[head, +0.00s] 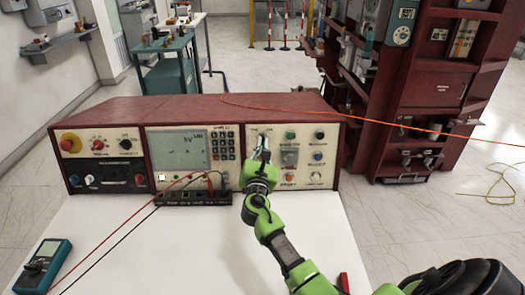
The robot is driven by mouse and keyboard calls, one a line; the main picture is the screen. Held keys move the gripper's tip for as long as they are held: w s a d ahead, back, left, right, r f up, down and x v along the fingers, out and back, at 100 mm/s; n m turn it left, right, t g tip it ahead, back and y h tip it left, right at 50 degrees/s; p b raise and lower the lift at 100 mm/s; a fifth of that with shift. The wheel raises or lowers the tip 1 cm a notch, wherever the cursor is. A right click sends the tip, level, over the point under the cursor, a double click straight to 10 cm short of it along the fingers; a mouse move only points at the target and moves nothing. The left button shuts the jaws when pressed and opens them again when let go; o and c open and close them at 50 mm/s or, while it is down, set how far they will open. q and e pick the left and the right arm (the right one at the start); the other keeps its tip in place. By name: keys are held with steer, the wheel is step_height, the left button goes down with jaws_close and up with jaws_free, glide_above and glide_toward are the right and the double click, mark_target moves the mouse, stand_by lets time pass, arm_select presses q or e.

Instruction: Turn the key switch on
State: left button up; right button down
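The key switch is not clearly made out. A small control (265,133) shows at the upper left of the right-hand panel (302,155), just above my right gripper. My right gripper (264,148) is in front of this panel's left part and covers some of it. Its fingers point up toward that control. I cannot tell whether they touch it, or whether they are open or shut. My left gripper is not in view.
The red console (120,108) stands on a white table (190,235). Red and black leads run from a terminal strip (190,197) to the lower left. A teal meter (42,264) lies at the left. A red cabinet (430,95) stands behind, with an orange cable (360,118) crossing.

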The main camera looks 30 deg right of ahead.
steer(key=shift+w+a+m+g+h+b, duration=0.1)
steer(key=shift+m+g+h+b, duration=0.3)
steer(key=shift+m, duration=1.2)
steer(key=shift+a+m+g+h+b, duration=0.15)
steer(key=shift+m+g+b, duration=0.45)
steer(key=shift+m, duration=1)
steer(key=shift+d+m, duration=0.1)
steer(key=shift+m, duration=0.2)
steer(key=c, duration=2.2)
jaws_free()
steer(key=shift+c, duration=0.2)
steer(key=v, duration=1.2)
steer(key=shift+w, duration=0.1)
